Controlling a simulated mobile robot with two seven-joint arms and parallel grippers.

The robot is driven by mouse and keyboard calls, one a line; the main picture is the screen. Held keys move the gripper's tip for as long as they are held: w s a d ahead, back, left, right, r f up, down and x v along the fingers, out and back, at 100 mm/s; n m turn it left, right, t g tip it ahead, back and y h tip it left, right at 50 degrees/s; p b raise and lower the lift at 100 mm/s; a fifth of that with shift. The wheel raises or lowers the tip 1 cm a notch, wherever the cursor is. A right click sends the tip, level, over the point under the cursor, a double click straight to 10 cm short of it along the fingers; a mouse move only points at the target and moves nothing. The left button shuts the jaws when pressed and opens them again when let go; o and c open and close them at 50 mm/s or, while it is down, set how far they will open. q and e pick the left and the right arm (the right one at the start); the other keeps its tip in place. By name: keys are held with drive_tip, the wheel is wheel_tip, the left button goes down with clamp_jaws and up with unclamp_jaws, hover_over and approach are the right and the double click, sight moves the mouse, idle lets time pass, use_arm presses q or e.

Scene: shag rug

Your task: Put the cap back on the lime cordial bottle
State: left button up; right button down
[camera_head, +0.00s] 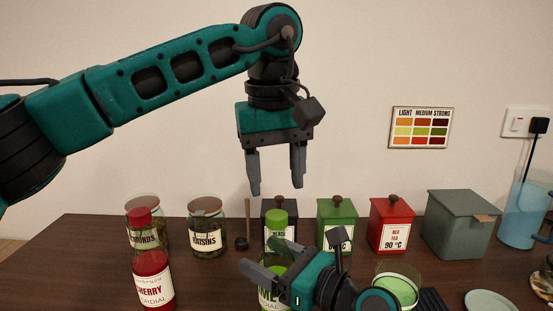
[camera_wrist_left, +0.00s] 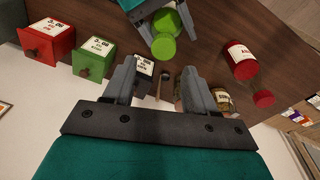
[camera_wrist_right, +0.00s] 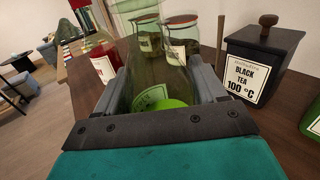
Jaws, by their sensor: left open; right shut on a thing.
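The lime cordial bottle (camera_head: 268,298) stands upright on the dark wooden counter, partly hidden behind my right gripper (camera_head: 262,262). That gripper is shut on it. In the right wrist view the clear glass body (camera_wrist_right: 155,65) fills the space between the fingers, with green liquid low down. The green cap (camera_head: 276,219) shows at the top of the bottle; it appears as a bright green disc in the left wrist view (camera_wrist_left: 163,46). Whether it is fully seated I cannot tell. My left gripper (camera_head: 275,190) is open, empty and pointing down, above the cap and apart from it.
A cherry cordial bottle (camera_head: 152,280) stands left. Almond (camera_head: 148,240) and raisin jars (camera_head: 207,232), and black (camera_head: 267,207), green (camera_head: 337,222) and red tins (camera_head: 392,224) line the back. A glass of green drink (camera_head: 401,287) stands right of my right gripper.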

sight(277, 214)
use_arm(q)
drive_tip(key=n, duration=0.6)
drive_tip(key=shift+r, duration=0.35)
drive_tip(key=n, duration=0.6)
drive_tip(key=shift+w+r+g, duration=0.1)
drive_tip(key=shift+r+g, duration=0.2)
drive_tip(key=n, duration=0.5)
drive_tip(key=shift+r+n, duration=0.25)
drive_tip(key=shift+n, duration=0.15)
drive_tip(key=n, duration=0.6)
drive_tip(key=shift+r+g, duration=0.3)
drive_tip(key=shift+g, duration=0.1)
drive_tip(key=shift+f, duration=4.05)
drive_tip(key=c, duration=1)
clamp_jaws()
